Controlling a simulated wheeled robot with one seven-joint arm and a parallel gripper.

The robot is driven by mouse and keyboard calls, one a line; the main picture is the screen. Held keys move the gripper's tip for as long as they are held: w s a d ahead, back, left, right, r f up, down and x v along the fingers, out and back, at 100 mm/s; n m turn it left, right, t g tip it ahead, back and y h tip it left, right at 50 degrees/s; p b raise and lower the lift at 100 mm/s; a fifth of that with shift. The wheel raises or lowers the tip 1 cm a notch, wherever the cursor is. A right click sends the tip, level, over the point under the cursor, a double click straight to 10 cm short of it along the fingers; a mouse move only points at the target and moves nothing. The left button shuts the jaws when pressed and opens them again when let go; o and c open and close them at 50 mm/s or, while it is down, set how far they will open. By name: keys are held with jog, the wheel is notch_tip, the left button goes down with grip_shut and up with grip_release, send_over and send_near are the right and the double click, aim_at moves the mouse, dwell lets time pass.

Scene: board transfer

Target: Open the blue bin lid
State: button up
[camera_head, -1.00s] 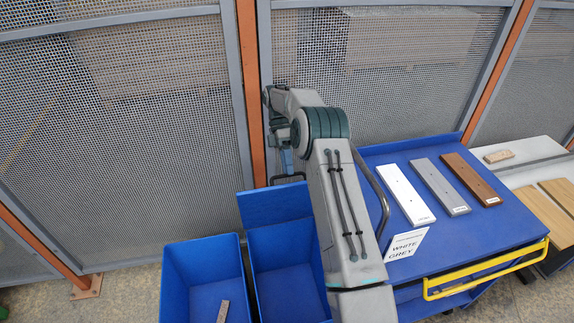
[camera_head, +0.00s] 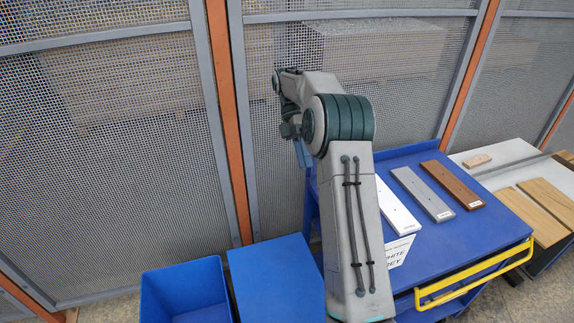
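The right-hand blue bin's lid (camera_head: 275,280) shows as a flat blue panel covering the bin's top, and no interior is visible. Its front part is cut off by the picture's lower edge, and my arm is close to its right side. My gripper (camera_head: 304,153) is above and behind the lid, apart from it, in front of the mesh fence. It is small and partly behind my arm. I cannot tell whether its fingers are open or shut, and nothing shows in it.
An open blue bin (camera_head: 185,292) stands left of the lidded one. To the right is a blue cart (camera_head: 470,235) with white, grey and brown boards, a sign partly behind my arm and a yellow handle (camera_head: 475,277). A mesh fence (camera_head: 130,130) closes off the back.

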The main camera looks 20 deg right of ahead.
jog(key=shift+s+d+r, duration=0.3)
jog(key=shift+d+r, duration=0.1)
jog(key=shift+d, duration=0.05)
jog(key=s+a+r+m+t, duration=0.3)
jog(key=s+m, duration=0.1)
jog(key=s, duration=0.2)
jog(key=s+a+r+m+t, duration=0.3)
jog(key=s+a+m, duration=0.1)
jog(key=s+m, duration=0.15)
jog(key=s+a+f+m+t, duration=0.1)
jog(key=s+f+m+t, duration=0.1)
jog(key=s+m, duration=0.2)
jog(key=s+a+f+m+t, duration=0.2)
jog(key=s+m+t, duration=0.1)
jog(key=s, duration=0.7)
jog(key=shift+s+f+m+t, duration=0.15)
jog(key=shift+f+m+t, duration=0.2)
jog(key=shift+m, duration=0.5)
